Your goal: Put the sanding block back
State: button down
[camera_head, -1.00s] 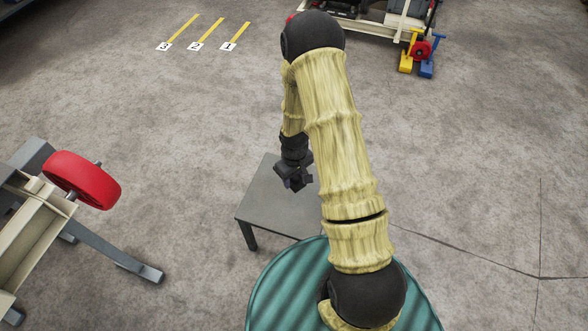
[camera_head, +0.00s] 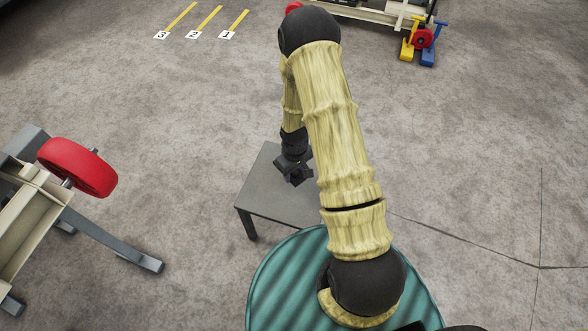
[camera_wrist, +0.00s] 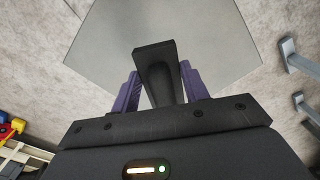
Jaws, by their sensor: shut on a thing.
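In the wrist view, my gripper (camera_wrist: 160,88) has its two purple fingers closed on a dark grey block, the sanding block (camera_wrist: 154,58). The block sticks out beyond the fingertips, with its broad end away from me. In the head view, my gripper (camera_head: 293,172) points down over a small grey table (camera_head: 262,197). The block is too dark and small to make out there. The table top also shows beyond the block in the wrist view (camera_wrist: 215,45). I cannot tell the gap between block and table. My arm hides the table's right part.
A machine frame with a red wheel (camera_head: 77,167) stands at the left, its grey leg (camera_head: 120,245) reaching towards the table. Yellow floor strips numbered 1 to 3 (camera_head: 208,20) lie at the back. Blue and yellow pieces (camera_head: 418,45) stand back right. The floor at right is clear.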

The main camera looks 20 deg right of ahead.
aim_at(294, 188)
jog(key=shift+f+b, duration=0.95)
jog(key=shift+f, duration=0.9)
jog(key=shift+f, duration=0.1)
jog(key=shift+f, duration=0.4)
jog(key=shift+f, duration=0.1)
jog(key=shift+f+b, duration=0.5)
jog(key=shift+f, duration=0.1)
jog(key=shift+f, duration=0.15)
jog(key=shift+f+b, duration=0.3)
jog(key=shift+f, duration=0.2)
jog(key=shift+f, duration=0.15)
